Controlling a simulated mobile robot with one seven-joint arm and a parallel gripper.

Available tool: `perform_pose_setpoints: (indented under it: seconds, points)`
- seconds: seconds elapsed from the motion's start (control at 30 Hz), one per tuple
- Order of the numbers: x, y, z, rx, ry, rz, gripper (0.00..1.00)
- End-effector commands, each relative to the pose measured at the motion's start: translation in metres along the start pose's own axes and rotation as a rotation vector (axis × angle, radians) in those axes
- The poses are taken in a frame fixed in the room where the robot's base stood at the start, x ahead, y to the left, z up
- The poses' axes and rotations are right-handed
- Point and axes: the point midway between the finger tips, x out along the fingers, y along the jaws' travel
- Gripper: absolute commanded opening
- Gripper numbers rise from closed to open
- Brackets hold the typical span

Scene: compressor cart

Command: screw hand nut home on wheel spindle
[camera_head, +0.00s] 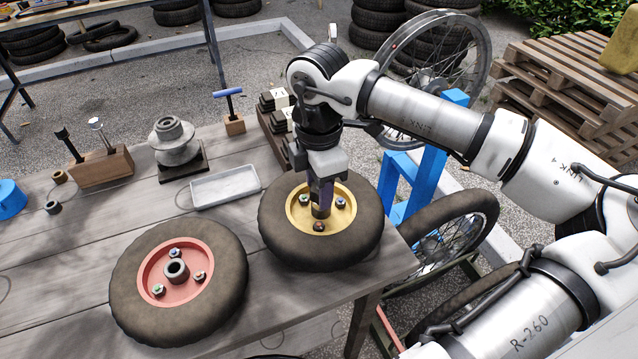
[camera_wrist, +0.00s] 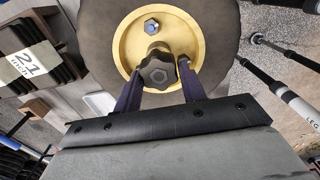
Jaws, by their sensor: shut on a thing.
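A dark lobed hand nut (camera_wrist: 157,73) sits between the two fingers of my gripper (camera_wrist: 160,67) in the wrist view. My gripper is shut on it, one finger on each side. Behind the nut is the dark wheel spindle (camera_wrist: 158,48) at the middle of a yellow-hubbed wheel (camera_wrist: 126,40). In the head view my gripper (camera_head: 321,205) points down over the centre of that wheel (camera_head: 277,235), which lies flat on the bench. There the fingers hide most of the nut and spindle. I cannot tell how far the nut is down the spindle.
A red-hubbed wheel (camera_head: 130,290) lies at the front left of the bench, close to the yellow one. Behind are a grey tray (camera_head: 225,187), a stepped grey part (camera_head: 174,145) and a wooden tool block (camera_head: 100,168). A blue stand (camera_head: 400,180) stands right of the bench.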

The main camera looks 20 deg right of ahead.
Motion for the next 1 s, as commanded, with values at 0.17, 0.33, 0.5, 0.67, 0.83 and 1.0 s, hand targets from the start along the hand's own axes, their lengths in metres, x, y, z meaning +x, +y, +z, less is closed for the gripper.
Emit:
perform_pose_setpoints:
  seconds: [0.17, 0.33, 0.5, 0.67, 0.83, 1.0]
  points:
    - [-0.0005, 0.0009, -0.0003, 0.043, 0.002, 0.003, 0.45]
    - [-0.0006, 0.0007, -0.0002, 0.042, 0.001, 0.002, 0.66]
    - [-0.0003, 0.0005, -0.0001, 0.041, 0.001, 0.001, 0.66]
    - [-0.0001, 0.0004, -0.0001, 0.041, 0.001, 0.001, 0.84]
    - [-0.0001, 0.0003, 0.0, 0.041, 0.0, 0.0, 0.84]
    - [-0.0022, 0.0004, 0.0001, 0.041, 0.0, 0.001, 0.84]
